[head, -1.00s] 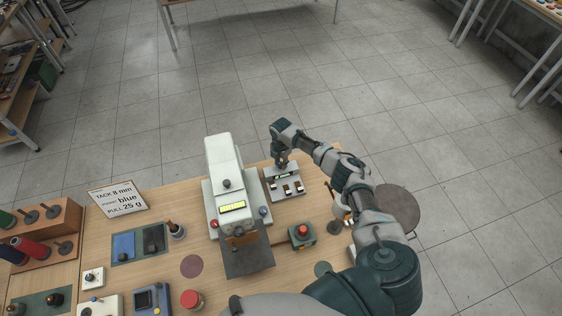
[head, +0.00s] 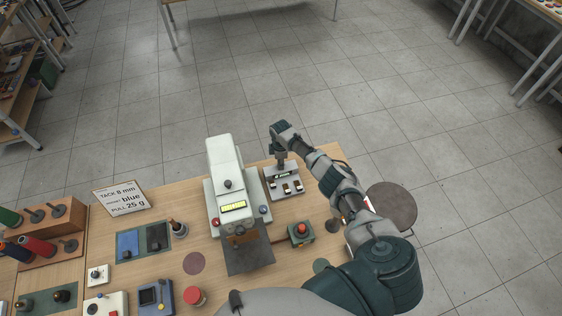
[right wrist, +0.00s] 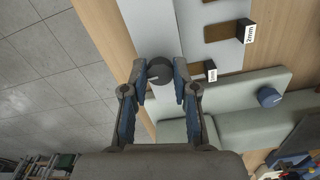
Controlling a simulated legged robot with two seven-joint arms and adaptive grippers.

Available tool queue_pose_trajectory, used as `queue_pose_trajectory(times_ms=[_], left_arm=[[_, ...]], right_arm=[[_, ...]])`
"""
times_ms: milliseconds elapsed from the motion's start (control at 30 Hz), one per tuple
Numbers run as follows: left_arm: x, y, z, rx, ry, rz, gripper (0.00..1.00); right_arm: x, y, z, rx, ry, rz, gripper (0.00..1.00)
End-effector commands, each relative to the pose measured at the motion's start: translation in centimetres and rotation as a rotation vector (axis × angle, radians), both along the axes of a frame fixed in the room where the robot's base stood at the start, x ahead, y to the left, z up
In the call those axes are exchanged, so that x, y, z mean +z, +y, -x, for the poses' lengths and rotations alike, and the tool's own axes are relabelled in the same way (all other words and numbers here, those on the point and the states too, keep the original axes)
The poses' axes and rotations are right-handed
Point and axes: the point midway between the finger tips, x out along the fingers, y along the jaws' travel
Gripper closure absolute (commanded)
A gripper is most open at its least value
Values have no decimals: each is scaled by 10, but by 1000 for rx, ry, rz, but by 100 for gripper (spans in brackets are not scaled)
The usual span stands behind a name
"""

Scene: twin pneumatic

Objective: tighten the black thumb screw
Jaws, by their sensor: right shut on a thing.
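The black thumb screw (right wrist: 160,71) is a round dark knob with a pale line on its top, in the right wrist view. It sits on a light grey fixture (right wrist: 150,30), which also shows in the head view (head: 269,193) to the right of the white machine. My right gripper (right wrist: 160,78) is shut on the thumb screw, one finger on each side of it. In the head view my right gripper (head: 281,160) reaches down at the fixture's far end and hides the screw. My left gripper is not in view.
The white machine (head: 223,160) with a yellow display stands close to the left of the fixture. Small black blocks, one marked 2mm (right wrist: 245,31), sit on the fixture. A green box with a red button (head: 301,232) stands nearer me. A sign (head: 122,198) lies left.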

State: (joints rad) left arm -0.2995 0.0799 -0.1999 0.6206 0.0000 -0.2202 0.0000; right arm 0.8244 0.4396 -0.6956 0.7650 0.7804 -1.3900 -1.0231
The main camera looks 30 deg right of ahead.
Motion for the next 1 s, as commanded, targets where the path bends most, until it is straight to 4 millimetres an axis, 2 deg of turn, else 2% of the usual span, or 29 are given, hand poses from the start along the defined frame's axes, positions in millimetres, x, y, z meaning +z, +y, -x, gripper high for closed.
queue_pose_trajectory(times_ms=[667,700,767,800,1000], left_arm=[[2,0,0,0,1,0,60],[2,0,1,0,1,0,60],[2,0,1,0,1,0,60],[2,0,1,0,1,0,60],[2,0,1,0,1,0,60]], right_arm=[[1,2,-3,-62,-8,-3,100],[1,2,-3,-62,-8,-4,67],[1,2,-3,-62,-8,-3,52],[1,2,-2,-62,-7,-3,47],[1,0,-1,-62,-5,-2,47]])
